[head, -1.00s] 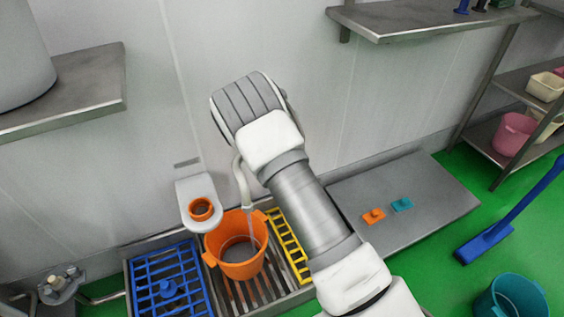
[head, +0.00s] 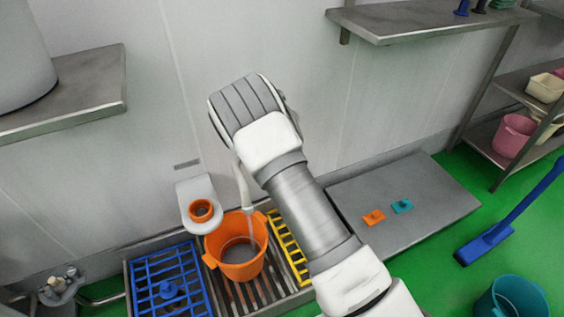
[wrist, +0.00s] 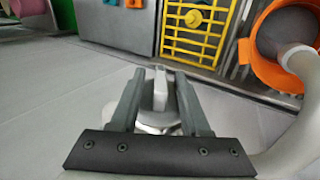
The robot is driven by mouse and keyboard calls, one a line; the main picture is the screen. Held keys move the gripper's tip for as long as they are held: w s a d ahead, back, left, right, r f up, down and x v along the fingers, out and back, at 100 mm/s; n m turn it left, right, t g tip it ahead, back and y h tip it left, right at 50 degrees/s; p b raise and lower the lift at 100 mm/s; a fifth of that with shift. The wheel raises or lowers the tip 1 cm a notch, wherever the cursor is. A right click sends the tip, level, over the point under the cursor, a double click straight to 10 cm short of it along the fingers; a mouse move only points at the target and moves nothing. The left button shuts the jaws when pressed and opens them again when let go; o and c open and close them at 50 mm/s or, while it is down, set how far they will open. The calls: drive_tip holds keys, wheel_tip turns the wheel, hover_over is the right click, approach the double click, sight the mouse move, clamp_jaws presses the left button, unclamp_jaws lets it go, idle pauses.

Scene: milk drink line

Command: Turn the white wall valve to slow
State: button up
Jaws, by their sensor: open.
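The wall valve (wrist: 160,92) shows in the wrist view as a pale upright lever on a round white base. My gripper (wrist: 158,82) is open, with one dark grey finger on each side of the lever. I cannot tell whether either finger touches it. In the head view my own arm hides the valve and the fingers. The white spout (head: 242,186) curves down beside my arm, and a thin stream runs from it into the orange bucket (head: 226,262). The spout also shows at the right of the wrist view (wrist: 299,88).
The bucket stands on a slatted metal drain between a blue rack (head: 140,292) and a yellow rack (head: 291,252). A white wall bracket with an orange ring (head: 201,211) is left of the spout. A steel shelf (head: 420,22) juts out at upper right.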

drive_tip(key=p+v, duration=0.4)
drive_tip(key=v, duration=1.3)
drive_tip(key=shift+p, duration=0.3)
drive_tip(key=s+d+r+m+y, duration=0.2)
drive_tip(key=s+d+r, duration=0.45)
drive_tip(key=r, duration=0.35)
drive_tip(key=s+d+r+m+y, duration=0.1)
drive_tip(key=s+d+r+y, duration=0.1)
drive_tip(key=s+d+r, duration=0.55)
drive_tip(key=s+d+r+m+t+y, duration=0.1)
drive_tip(key=s+d+r+t, duration=0.15)
drive_tip(key=s, duration=0.65)
drive_tip(key=s+d+r+m+t+y, duration=0.15)
drive_tip(key=s+d, duration=0.25)
drive_tip(key=s, duration=0.6)
wheel_tip(320, 180, up, 20)
drive_tip(key=p, duration=1.9)
drive_tip(key=shift+n+g+h, duration=0.4)
drive_tip(key=shift+n+h, duration=0.05)
